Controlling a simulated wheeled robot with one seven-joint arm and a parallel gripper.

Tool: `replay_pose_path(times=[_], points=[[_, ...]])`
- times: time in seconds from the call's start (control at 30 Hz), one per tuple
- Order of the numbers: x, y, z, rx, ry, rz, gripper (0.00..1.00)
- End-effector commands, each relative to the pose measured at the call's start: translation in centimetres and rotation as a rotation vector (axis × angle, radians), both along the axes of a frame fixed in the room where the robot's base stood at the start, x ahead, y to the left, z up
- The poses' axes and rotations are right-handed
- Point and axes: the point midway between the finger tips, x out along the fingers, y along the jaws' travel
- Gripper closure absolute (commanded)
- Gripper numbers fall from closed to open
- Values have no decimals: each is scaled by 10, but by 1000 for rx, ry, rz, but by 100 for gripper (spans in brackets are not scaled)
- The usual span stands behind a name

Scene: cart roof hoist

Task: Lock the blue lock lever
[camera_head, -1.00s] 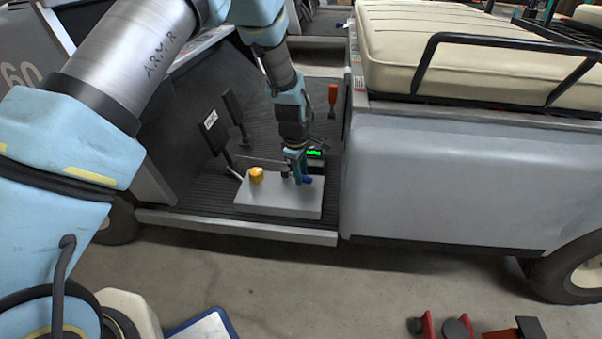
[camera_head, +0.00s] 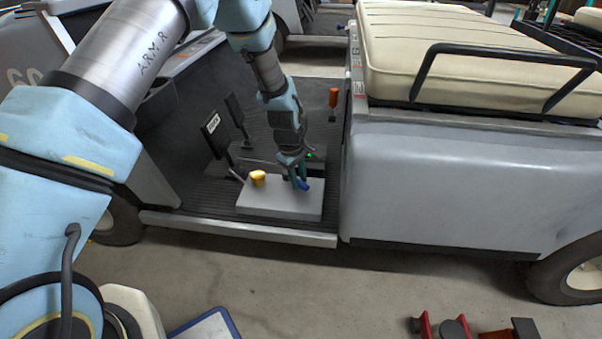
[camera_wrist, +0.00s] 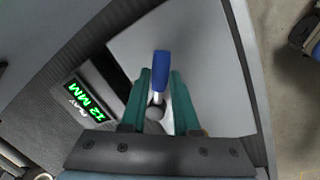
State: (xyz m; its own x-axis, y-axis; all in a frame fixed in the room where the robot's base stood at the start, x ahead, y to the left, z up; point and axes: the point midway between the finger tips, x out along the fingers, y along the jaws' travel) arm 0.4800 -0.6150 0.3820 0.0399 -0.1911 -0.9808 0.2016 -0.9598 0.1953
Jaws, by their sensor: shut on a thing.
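The blue lock lever (camera_wrist: 161,66) sits on a grey box (camera_head: 262,204) on the cart's floor. In the wrist view its blue handle points up the picture, and its metal shank runs down to a round pivot. My gripper (camera_wrist: 161,75) has its two green fingers on either side of the lever, shut on it near the handle. In the head view the blue lever (camera_head: 304,184) shows at the fingertips of my gripper (camera_head: 298,182), at the right part of the box top. The lever's base is partly hidden by the fingers.
A yellow knob (camera_head: 258,178) stands on the box left of my gripper. The seat body (camera_head: 440,185) bounds the right.

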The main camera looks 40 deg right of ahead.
Motion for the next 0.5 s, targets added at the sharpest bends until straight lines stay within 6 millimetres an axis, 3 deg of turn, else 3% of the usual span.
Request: replay_pose_path(times=[0.5], points=[[4, 27, 3, -1, 2, -485, 100]])
